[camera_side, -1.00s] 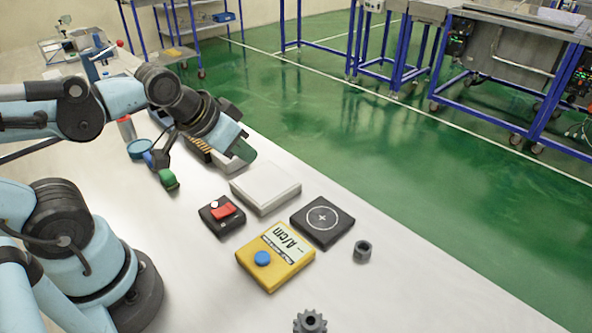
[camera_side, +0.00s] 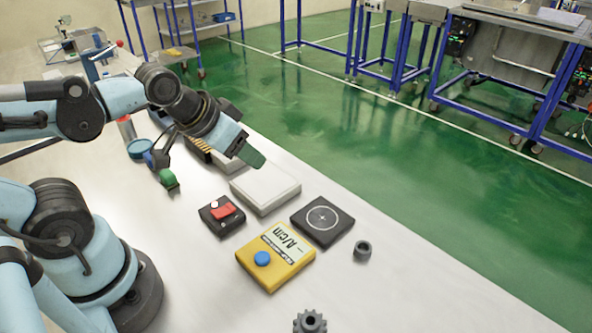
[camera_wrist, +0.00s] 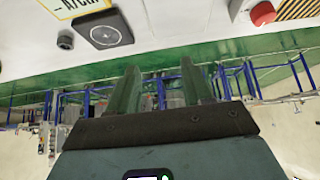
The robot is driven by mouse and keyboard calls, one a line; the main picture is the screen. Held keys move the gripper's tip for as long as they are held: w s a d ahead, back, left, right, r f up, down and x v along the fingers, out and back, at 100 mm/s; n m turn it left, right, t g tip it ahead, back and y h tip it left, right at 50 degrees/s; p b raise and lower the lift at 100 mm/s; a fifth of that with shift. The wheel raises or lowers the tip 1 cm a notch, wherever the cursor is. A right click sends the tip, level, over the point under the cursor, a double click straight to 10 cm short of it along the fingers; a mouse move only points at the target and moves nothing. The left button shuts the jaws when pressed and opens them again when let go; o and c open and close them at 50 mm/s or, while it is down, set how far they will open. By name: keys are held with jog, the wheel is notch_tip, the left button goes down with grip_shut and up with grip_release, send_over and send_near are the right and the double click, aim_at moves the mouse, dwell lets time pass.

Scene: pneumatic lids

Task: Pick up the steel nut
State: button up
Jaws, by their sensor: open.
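The steel nut (camera_side: 362,250) is a small dark grey ring standing on the pale table, right of the black square plate with a white circle. It also shows in the wrist view (camera_wrist: 66,40) at upper left. My gripper (camera_side: 252,157) is above the far side of the white box, to the left of and beyond the nut in the side view. In the wrist view, its two green fingers (camera_wrist: 160,66) are spread apart with nothing between them. The nut is well away from the fingers.
The black plate (camera_side: 322,220), yellow box with blue button (camera_side: 275,256), white box (camera_side: 265,188) and black box with red switch (camera_side: 222,215) stand left of the nut. A grey gear (camera_side: 310,322) lies at the front. The table right of the nut is bare up to its edge.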

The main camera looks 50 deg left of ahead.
jog(key=shift+o, duration=0.9)
jog(key=m+g, duration=0.6)
jog(key=g, duration=0.1)
send_over(363, 247)
jog(key=f, duration=0.2)
jog(key=shift+n, duration=0.3)
notch_tip(363, 247, down, 12)
jog(key=shift+r, duration=0.25)
jog(key=c, duration=1.2)
